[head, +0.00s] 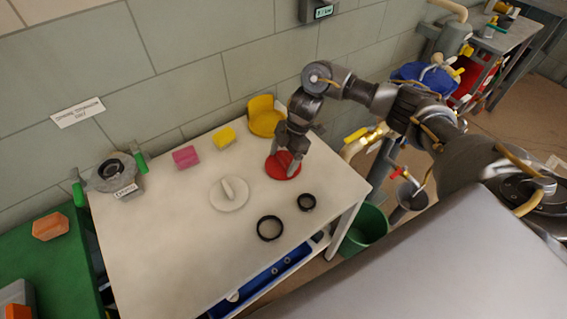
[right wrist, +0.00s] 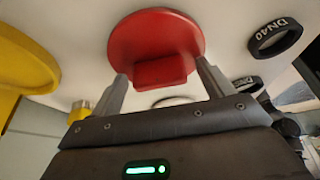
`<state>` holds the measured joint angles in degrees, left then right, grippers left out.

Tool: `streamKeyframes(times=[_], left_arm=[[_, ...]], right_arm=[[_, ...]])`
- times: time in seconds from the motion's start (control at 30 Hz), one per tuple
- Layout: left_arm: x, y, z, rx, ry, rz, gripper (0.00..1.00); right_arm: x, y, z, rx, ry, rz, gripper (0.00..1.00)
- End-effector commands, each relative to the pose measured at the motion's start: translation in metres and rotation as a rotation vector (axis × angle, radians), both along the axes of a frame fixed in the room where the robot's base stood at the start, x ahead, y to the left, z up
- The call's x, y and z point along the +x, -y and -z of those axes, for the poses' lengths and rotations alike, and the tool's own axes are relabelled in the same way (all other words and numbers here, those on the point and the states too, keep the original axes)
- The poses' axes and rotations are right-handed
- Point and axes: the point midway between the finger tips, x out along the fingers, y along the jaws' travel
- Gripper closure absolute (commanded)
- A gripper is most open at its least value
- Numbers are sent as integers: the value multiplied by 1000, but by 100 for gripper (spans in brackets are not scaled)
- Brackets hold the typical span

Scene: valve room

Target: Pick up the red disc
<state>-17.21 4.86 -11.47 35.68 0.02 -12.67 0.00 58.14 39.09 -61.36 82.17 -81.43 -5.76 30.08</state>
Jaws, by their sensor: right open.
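The red disc (head: 283,167) lies on the right part of the white table, near its back. In the right wrist view the red disc (right wrist: 155,38) has a raised block-shaped grip on its face. My right gripper (head: 288,158) is above the disc, pointing down at it. In the right wrist view its two fingers (right wrist: 162,82) are open, one on each side of the raised grip, with gaps visible. The gripper partly hides the disc in the head view. My left gripper is not in view.
On the white table (head: 160,245) are a white disc (head: 229,194), two black rings (head: 270,228), a pink block (head: 186,157), a yellow block (head: 224,137) and a yellow holder (head: 265,118) close behind the red disc. A green bucket (head: 366,230) stands off the right edge.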

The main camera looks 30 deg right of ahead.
Motion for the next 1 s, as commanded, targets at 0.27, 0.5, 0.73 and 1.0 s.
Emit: streamKeyframes(times=[0.27, 0.5, 0.73, 1.0], left_arm=[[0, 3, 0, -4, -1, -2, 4], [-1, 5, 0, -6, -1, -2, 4], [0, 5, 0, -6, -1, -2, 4], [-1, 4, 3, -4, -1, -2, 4]], right_arm=[[0, 0, 0, 0, 0, 0, 41], [0, 0, 0, 0, 0, 1, 72], [1, 0, -1, 1, 1, 0, 82], [1, 0, -10, 1, 2, 1, 82]])
